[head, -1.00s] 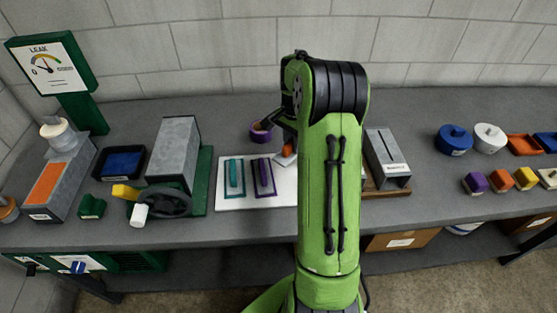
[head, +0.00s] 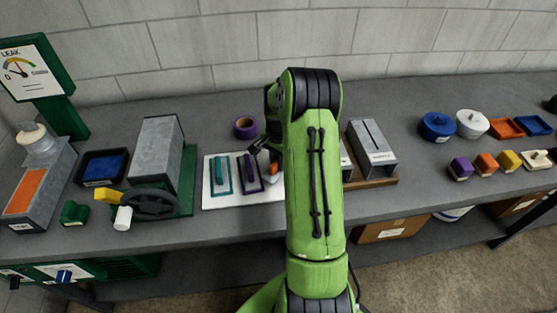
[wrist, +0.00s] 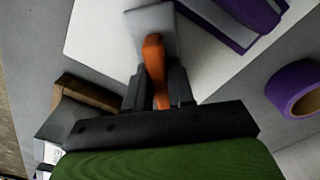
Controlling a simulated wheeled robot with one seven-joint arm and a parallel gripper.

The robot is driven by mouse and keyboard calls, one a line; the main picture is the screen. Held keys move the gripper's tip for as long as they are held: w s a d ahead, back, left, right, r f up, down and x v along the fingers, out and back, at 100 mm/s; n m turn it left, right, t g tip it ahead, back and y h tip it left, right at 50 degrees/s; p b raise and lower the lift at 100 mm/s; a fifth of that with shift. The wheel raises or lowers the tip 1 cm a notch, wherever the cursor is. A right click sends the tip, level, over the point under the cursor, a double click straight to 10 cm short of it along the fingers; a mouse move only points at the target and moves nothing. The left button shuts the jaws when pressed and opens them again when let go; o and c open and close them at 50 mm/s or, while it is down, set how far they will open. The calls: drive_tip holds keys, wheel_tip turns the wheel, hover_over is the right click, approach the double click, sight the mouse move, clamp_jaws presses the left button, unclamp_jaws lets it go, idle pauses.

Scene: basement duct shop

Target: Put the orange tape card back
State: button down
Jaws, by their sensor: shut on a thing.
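The orange tape card (head: 275,168) has an orange handle and a flat grey plate. My gripper (head: 268,146) is shut on its handle, as the wrist view also shows, with the handle (wrist: 154,58) between the two fingers (wrist: 160,88). The grey plate (wrist: 150,18) extends beyond the fingers over the right part of the white board (head: 208,182). I cannot tell whether the plate touches the board. A teal piece (head: 220,173) and a purple piece (head: 250,170) lie on the board inside outlines of their own colours. My arm hides the board's right end.
A purple tape roll (head: 245,127) stands behind the board. A grey block on a green base (head: 160,150) with a handwheel is to the left. A grey slotted box (head: 372,148) on a wooden base is to the right. Bench behind the roll is clear.

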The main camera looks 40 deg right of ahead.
drive_tip(key=shift+f, duration=0.2)
drive_tip(key=c, duration=1)
unclamp_jaws()
drive_tip(key=shift+o, duration=0.2)
wheel_tip(320, 180, up, 13)
drive_tip(key=p, duration=0.2)
drive_tip(key=s+a+r+n+t+h, duration=0.1)
drive_tip(key=a+r+n, duration=0.3)
drive_tip(key=a+r, duration=0.4)
drive_tip(key=s+a+r+n+t, duration=0.2)
drive_tip(key=s+a+r+n, duration=0.25)
drive_tip(key=a, duration=0.35)
drive_tip(key=s+a+n+t, duration=0.1)
drive_tip(key=s+a+n, duration=0.2)
drive_tip(key=s+a, duration=0.2)
drive_tip(key=s+a+n+t+y, duration=0.1)
drive_tip(key=s+a+n, duration=0.3)
drive_tip(key=s, duration=0.5)
drive_tip(key=shift+s+a+t, duration=0.25)
drive_tip(key=shift+a+t, duration=0.05)
drive_tip(key=shift+a, duration=0.15)
